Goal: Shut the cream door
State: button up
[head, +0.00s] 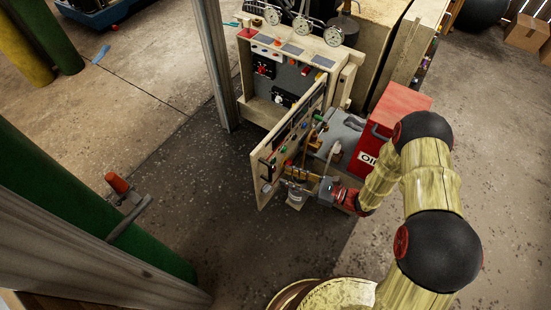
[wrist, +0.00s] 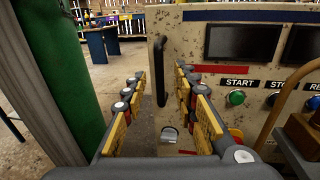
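The cream door (head: 292,143) stands swung open from the cream cabinet (head: 262,112) in the head view. In the wrist view the door's speckled panel (wrist: 188,38) fills the right side, with a black vertical handle (wrist: 161,72) near its left edge. My gripper (wrist: 161,76) is open, one yellow-padded finger on each side of the handle as seen from the wrist. I cannot tell whether the handle lies between the fingertips or beyond them. In the head view my gripper (head: 328,189) is at the door's near right side, and its fingers are hard to make out.
A red box (head: 393,121) marked OIL stands right of the door, close to my arm. The door carries dark screens and a green START button (wrist: 236,98). A green post (head: 85,200) stands at the left. Dark floor left of the door is clear.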

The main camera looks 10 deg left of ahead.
aim_at(270, 169)
jog(key=shift+r+b+x, duration=0.2)
jog(key=shift+b+x, duration=0.4)
jog(key=shift+x, duration=1.35)
jog(key=shift+r+b+x, duration=0.2)
jog(key=shift+b+x, duration=0.35)
jog(key=shift+x, duration=1.45)
jog(key=shift+c, duration=1)
jog(key=shift+s, duration=0.1)
grip_shut()
